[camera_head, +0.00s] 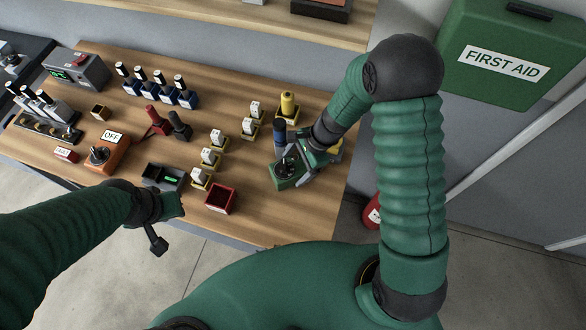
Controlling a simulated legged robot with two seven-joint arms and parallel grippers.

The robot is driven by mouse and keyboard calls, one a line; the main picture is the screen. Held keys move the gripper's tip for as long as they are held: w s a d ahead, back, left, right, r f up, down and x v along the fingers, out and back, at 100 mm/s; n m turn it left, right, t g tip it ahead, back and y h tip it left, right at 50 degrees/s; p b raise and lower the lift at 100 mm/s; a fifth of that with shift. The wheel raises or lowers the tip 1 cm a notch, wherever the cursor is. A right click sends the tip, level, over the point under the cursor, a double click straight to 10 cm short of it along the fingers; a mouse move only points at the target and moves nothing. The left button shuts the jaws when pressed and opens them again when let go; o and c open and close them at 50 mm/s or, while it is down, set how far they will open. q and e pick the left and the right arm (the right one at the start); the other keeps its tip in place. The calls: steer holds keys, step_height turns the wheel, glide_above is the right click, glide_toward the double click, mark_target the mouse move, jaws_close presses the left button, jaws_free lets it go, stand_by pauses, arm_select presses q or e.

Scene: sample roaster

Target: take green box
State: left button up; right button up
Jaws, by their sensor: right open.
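A small green box (284,182) with a dark round part on its top sits on the wooden table near its right edge. My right gripper (290,168) is open at the green box, with its fingers close over the top and right side. I cannot tell whether they touch it. The gripper hides part of the box. My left gripper (166,226) is over the table's front edge, away from the green box, and its opening is unclear.
A dark red open box (221,198) stands left of the green box. White blocks on small trays (209,158) lie to the left. A green first aid case (508,55) hangs at the right.

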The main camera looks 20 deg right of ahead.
steer(key=shift+a+f, duration=0.1)
steer(key=shift+f, duration=0.5)
steer(key=shift+w+f, duration=0.1)
steer(key=shift+f, duration=0.1)
steer(key=shift+a+r, duration=0.1)
steer(key=shift+a, duration=0.1)
steer(key=c, duration=1)
steer(key=shift+d, duration=0.1)
steer(key=c, duration=0.7)
